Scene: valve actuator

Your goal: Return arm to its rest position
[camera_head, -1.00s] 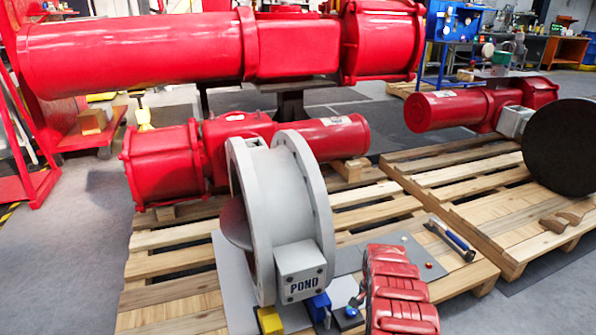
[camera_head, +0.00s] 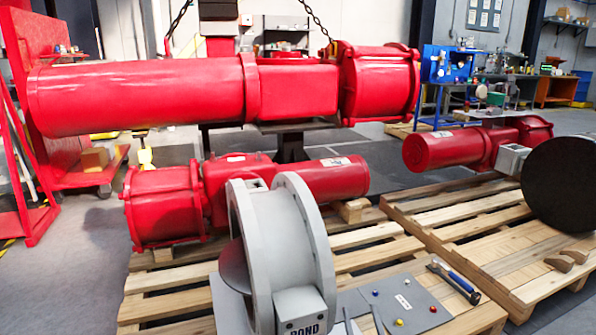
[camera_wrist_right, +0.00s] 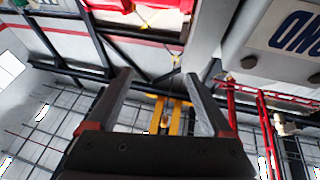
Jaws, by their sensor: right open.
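My right gripper (camera_head: 362,322) shows only as two grey fingertips at the bottom edge of the head view, just right of the grey valve's boxed part. In the right wrist view its fingers (camera_wrist_right: 157,80) stand apart with nothing between them. The grey valve body (camera_head: 290,230) stands upright on the pallet, joined to a red actuator (camera_head: 240,190). Its lettered box also shows close by, upside down, at the upper right of the wrist view (camera_wrist_right: 275,40). The rest of my right arm is hidden below the head view. My left gripper is not in view.
A grey panel (camera_head: 425,310) with coloured knobs and a hammer (camera_head: 455,280) lie on the pallet at right. Another actuator (camera_head: 450,150) with a black disc (camera_head: 562,183) is at right.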

